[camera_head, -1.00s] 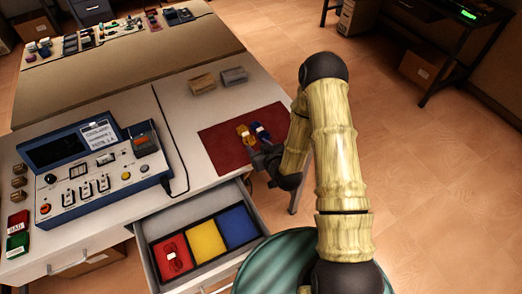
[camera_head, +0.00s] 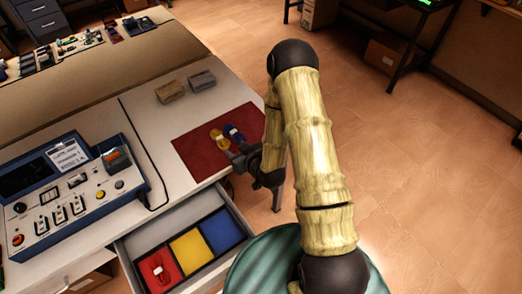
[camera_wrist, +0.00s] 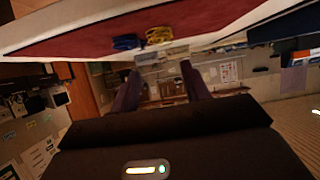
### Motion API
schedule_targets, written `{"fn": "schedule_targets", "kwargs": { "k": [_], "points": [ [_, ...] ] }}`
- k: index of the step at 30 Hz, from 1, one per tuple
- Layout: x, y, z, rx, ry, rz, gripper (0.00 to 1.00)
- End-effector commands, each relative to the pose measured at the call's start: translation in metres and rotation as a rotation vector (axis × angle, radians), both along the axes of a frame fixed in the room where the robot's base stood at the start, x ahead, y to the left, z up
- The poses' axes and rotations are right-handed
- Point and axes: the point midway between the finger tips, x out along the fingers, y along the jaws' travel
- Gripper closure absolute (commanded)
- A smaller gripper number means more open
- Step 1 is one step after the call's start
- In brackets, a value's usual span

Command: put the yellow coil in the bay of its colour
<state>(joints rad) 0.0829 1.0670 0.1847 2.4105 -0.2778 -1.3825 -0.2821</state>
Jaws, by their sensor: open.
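The yellow coil (camera_head: 219,138) lies on the dark red mat (camera_head: 198,152) on the white worktop, just left of a blue coil (camera_head: 235,134). In the wrist view the yellow coil (camera_wrist: 159,36) shows beside the blue one (camera_wrist: 127,43). My gripper (camera_head: 238,160) is at the mat's front right edge, close to the coils but apart from them. In the wrist view its two fingers (camera_wrist: 162,88) stand apart with nothing between them. The open drawer has a red bay (camera_head: 148,279) holding a red coil (camera_head: 160,272), an empty yellow bay (camera_head: 191,251) and an empty blue bay (camera_head: 222,230).
A blue instrument box (camera_head: 68,192) with knobs stands left on the worktop, with a black cable (camera_head: 146,165) beside it. Two small blocks, brown (camera_head: 170,92) and grey (camera_head: 202,80), lie behind the mat. The drawer juts out below the worktop's front edge.

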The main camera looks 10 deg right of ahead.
Motion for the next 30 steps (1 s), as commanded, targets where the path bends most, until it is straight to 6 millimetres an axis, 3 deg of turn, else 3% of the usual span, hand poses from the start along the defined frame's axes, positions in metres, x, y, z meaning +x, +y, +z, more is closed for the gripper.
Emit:
{"fn": "schedule_targets", "kwargs": {
  "k": [7, 14, 20, 30],
  "points": [
    [-0.001, -0.023, 0.037, -0.114, 0.173, -0.022, 0.53],
    [-0.025, -0.053, 0.078, -0.193, 0.368, -0.101, 0.53],
    [-0.063, -0.076, 0.117, -0.22, 0.539, -0.198, 0.53],
    [-0.154, -0.097, 0.178, -0.184, 0.818, -0.355, 0.53]
  ]
}}
